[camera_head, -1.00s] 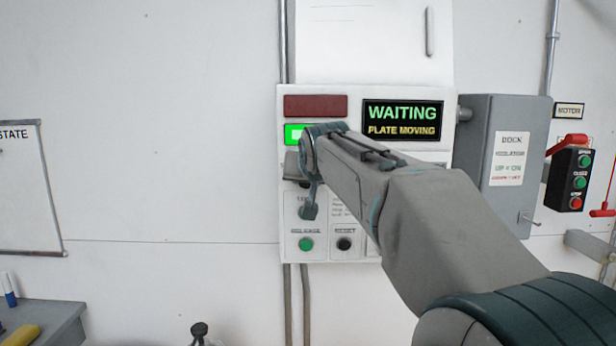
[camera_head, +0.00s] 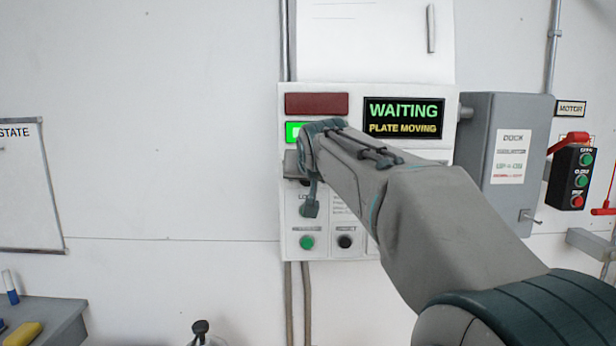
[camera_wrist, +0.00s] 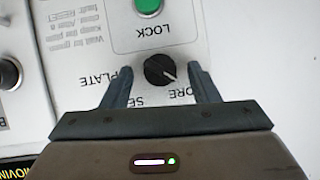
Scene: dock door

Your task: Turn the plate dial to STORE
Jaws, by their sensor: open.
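The black plate dial (camera_wrist: 160,70) is on a white panel (camera_wrist: 215,30), close ahead in the wrist view, with a PLATE label beside it. Its pale pointer mark faces lower right, towards a partly hidden label ending in ORE. Another label beginning SE is also partly covered. My gripper (camera_wrist: 160,85) is open, with one finger on each side of the dial; I cannot tell whether they touch it. In the head view my gripper (camera_head: 310,195) is in front of the panel (camera_head: 290,215) and hides the dial.
The display (camera_head: 403,117) reads WAITING, PLATE MOVING. A green lamp (camera_head: 293,132) is lit. Below my gripper are a green button (camera_head: 307,242) and a black button (camera_head: 344,241). A grey dock box (camera_head: 480,150) stands right of the panel.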

